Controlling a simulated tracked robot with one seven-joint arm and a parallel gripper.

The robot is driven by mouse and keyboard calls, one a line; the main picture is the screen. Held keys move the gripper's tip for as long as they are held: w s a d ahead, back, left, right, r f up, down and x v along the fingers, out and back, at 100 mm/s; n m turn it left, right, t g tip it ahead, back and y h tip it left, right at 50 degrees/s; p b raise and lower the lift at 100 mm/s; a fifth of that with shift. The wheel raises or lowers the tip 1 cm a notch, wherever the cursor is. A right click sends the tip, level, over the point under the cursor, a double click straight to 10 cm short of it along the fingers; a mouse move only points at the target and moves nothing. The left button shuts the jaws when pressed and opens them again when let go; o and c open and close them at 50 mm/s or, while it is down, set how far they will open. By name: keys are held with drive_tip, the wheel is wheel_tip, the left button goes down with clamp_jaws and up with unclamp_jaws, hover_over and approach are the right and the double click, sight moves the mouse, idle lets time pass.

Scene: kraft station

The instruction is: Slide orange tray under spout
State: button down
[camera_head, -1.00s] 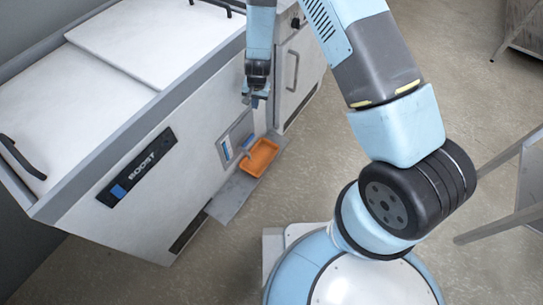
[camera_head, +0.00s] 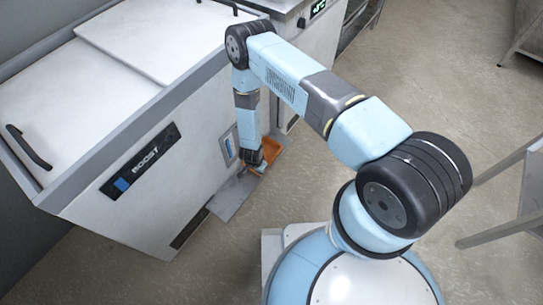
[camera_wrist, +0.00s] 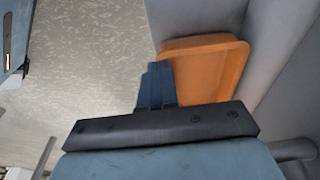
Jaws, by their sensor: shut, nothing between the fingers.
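The orange tray (camera_head: 273,150) lies low at the foot of the white cabinet, by the far end of a grey ledge, and is partly hidden by my gripper in the head view. In the wrist view the tray (camera_wrist: 222,70) lies just right of my fingers, close against a grey surface. My gripper (camera_head: 257,170) points down at the tray's near side. In the wrist view its dark blue fingers (camera_wrist: 157,80) are together with nothing between them, overlapping the tray's left edge. I cannot tell whether they touch it. The spout cannot be made out now.
The white cabinet (camera_head: 110,225) with the BOOST label (camera_head: 139,167) stands on the left. A panel with a blue strip (camera_head: 229,147) is in its front, left of my wrist. The grey ledge (camera_head: 232,198) is bare on its near part. Open floor lies right of it.

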drive_tip(key=shift+s+f, duration=0.1)
drive_tip(key=shift+f, duration=0.35)
hover_over(273, 162)
drive_tip(key=shift+s+a+m, duration=0.1)
drive_tip(key=shift+m, duration=0.2)
drive_tip(key=shift+f, duration=0.65)
drive_tip(key=shift+f, duration=0.1)
